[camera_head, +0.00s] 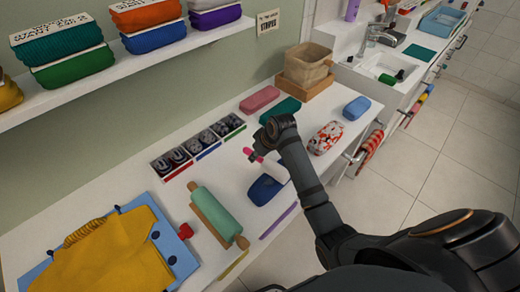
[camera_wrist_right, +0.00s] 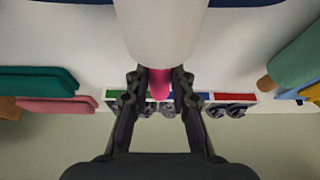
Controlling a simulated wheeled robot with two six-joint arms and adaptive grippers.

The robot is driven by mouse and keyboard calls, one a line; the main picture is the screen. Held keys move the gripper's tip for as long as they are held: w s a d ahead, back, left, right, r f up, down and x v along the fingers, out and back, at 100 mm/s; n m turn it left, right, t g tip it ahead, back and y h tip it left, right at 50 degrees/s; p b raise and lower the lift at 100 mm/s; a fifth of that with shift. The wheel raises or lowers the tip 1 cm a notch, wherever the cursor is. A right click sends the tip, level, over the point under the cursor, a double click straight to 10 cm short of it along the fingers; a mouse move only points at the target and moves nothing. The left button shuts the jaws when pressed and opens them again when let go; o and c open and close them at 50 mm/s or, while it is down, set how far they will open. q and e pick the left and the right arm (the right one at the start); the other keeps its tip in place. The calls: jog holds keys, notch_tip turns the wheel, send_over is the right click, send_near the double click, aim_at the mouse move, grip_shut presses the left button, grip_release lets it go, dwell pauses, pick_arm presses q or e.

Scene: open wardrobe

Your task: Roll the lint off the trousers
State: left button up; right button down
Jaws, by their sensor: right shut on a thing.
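My right gripper (camera_wrist_right: 159,80) is shut on the pink handle (camera_wrist_right: 160,88) of a lint roller, whose thick white roll (camera_wrist_right: 161,28) fills the top middle of the wrist view. In the head view the pink handle (camera_head: 250,154) shows beside my right gripper, above the middle of the white counter; the white roll is hard to make out there. A folded yellow garment (camera_head: 115,258), which may be the trousers, lies on a blue board (camera_head: 181,258) at the lower left, well away from the gripper. I cannot make out lint on it. My left gripper is not in view.
A teal cylinder with wooden ends (camera_head: 215,212) lies between the board and my right arm. A dark blue case (camera_head: 264,190) and a row of small compartments (camera_head: 205,141) are nearby. A shelf (camera_head: 110,72) with folded cloths overhangs the back.

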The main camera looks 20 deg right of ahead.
jog(key=shift+s+a, duration=0.1)
jog(key=shift+a, duration=0.15)
jog(key=shift+s+a+p, duration=0.4)
jog(key=shift+a+p, duration=0.2)
jog(key=shift+a, duration=0.15)
jog(key=shift+s+a, duration=0.2)
jog(key=shift+a, duration=0.15)
